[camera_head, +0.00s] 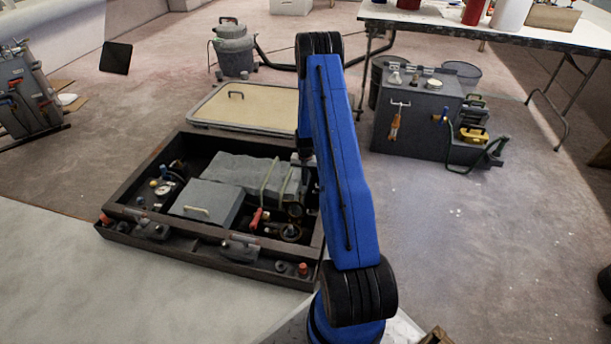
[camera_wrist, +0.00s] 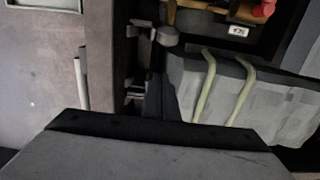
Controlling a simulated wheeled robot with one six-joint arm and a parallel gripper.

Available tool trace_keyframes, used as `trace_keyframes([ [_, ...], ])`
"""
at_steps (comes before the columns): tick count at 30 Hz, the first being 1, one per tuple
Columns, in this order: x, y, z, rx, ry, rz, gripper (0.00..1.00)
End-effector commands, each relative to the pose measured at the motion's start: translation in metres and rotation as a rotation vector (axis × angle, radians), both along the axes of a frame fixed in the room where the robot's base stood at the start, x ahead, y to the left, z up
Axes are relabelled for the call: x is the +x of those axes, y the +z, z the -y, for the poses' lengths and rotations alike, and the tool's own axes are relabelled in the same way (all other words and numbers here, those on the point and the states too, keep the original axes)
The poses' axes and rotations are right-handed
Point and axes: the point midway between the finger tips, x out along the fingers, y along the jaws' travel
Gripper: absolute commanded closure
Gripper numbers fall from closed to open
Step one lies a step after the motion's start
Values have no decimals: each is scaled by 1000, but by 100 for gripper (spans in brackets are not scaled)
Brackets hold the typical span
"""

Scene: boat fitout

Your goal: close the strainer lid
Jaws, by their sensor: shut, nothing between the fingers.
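My gripper (camera_wrist: 160,98) shows in the wrist view as narrow dark fingers, shut and empty, beyond its broad grey body. In the head view it is mostly hidden by my blue arm, over the right part of the open bilge compartment. A round dark fitting (camera_head: 290,232) near the compartment's right front corner may be the strainer; a round piece (camera_head: 295,210) just behind it may be its raised lid. I cannot tell for sure. In the wrist view a small grey metal fitting (camera_wrist: 165,36) lies just beyond the fingertips. No contact with a lid is visible.
The dark-framed compartment (camera_head: 208,258) holds a grey box (camera_head: 204,205) with a handle, a strapped grey block (camera_head: 240,171), a red-handled valve (camera_head: 256,218) and gauges. A pale hatch panel (camera_head: 250,104) lies behind. A grey cabinet (camera_head: 425,120) stands right; floor between is clear.

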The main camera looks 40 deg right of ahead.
Motion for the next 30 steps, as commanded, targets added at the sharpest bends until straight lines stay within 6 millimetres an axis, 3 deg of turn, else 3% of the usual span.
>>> trace_keyframes([
  [2,-1,-11,-1,1,0,-2,100],
  [14,-22,2,-28,0,0,0,100],
  [30,-24,5,-31,0,0,0,100],
])
